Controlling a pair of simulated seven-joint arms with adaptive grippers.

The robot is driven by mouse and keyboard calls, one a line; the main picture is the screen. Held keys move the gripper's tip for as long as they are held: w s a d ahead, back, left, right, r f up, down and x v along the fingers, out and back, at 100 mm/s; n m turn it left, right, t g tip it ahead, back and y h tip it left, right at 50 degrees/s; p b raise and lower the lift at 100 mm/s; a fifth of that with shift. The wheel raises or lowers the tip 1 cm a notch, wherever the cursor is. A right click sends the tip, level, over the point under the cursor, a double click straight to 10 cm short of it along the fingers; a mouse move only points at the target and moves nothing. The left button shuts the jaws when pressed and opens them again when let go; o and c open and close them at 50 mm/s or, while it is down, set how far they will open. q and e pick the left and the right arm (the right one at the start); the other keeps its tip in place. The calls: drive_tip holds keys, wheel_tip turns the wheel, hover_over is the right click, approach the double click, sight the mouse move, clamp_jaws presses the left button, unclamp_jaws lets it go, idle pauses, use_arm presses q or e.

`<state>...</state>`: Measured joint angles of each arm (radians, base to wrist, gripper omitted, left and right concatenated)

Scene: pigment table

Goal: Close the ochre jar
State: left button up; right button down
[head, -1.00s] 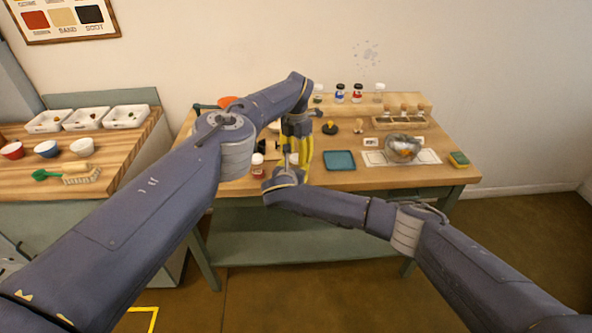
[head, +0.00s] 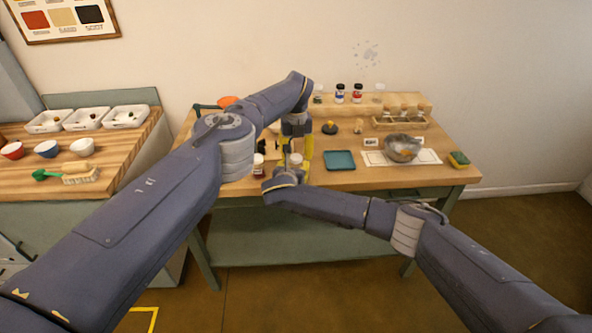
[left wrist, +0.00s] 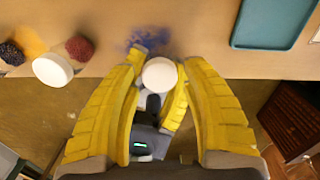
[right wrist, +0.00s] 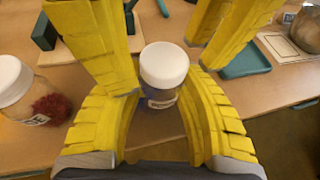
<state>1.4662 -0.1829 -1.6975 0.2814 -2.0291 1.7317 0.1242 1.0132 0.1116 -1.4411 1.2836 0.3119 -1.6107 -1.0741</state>
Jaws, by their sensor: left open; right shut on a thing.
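My right gripper (right wrist: 164,105) is shut on a small glass jar (right wrist: 160,97) and holds it upright near the table's front edge. A white lid (right wrist: 165,62) sits on its top, and it also shows in the left wrist view (left wrist: 160,74). The label is too small to read surely, and the contents are mostly hidden. My left gripper (left wrist: 165,64) is open above the jar, its yellow fingers on either side of the lid with visible gaps. In the head view the lid (head: 296,159) shows between the arms.
Another white-lidded jar (right wrist: 18,90) with red powder stands beside the held jar, close to my right gripper. A blue stain (left wrist: 148,38) marks the table.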

use_arm(q)
drive_tip(key=n, duration=1.2)
drive_tip(key=shift+n, duration=0.4)
drive_tip(key=n, duration=1.3)
wheel_tip(320, 180, up, 8)
drive_tip(key=shift+r, duration=0.1)
drive_tip(key=shift+m, duration=0.7)
